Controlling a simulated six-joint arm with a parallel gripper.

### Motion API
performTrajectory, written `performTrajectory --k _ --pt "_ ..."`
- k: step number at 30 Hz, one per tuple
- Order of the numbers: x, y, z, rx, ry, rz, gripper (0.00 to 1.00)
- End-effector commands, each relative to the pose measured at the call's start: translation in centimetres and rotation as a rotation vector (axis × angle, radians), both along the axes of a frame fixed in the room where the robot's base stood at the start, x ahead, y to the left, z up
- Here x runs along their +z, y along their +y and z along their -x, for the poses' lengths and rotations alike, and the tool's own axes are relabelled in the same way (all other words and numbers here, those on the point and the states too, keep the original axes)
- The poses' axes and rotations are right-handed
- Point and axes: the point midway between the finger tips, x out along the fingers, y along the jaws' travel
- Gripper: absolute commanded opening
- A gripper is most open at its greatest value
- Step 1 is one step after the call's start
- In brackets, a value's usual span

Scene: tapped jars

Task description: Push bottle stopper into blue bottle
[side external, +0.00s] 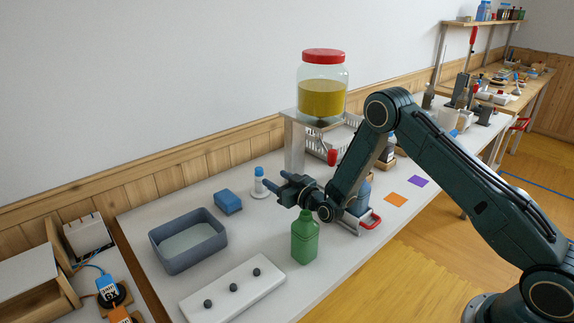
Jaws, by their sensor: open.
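My gripper (281,187) is open and empty, its fingers pointing left above the table, behind and above the green bottle's neck. The blue bottle (363,188) stands to the right of my gripper, partly hidden behind my arm; its mouth cannot be made out. Several small dark round stoppers (233,287) sit in a row on a white block (205,312) at the table's front. I cannot tell which is the stopper for the blue bottle. A green bottle (305,243) stands upright between the block and my arm.
A grey-blue tub (187,258), a blue block (228,202) and a small blue-capped vial (259,185) stand left of my gripper. A large red-lidded jar (323,99) stands on a raised stand behind. Orange (396,199) and purple (419,181) squares lie flat at the right.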

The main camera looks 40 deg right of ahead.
Motion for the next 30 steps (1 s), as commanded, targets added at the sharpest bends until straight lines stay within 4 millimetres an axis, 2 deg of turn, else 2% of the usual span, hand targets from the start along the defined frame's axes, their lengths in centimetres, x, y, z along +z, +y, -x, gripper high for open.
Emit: performTrajectory --k 18,30 --pt "-0.3 0.0 -6.0 -0.002 -0.001 -0.001 0.53" --pt "-0.5 0.0 -9.1 -0.003 0.000 -0.001 0.53"
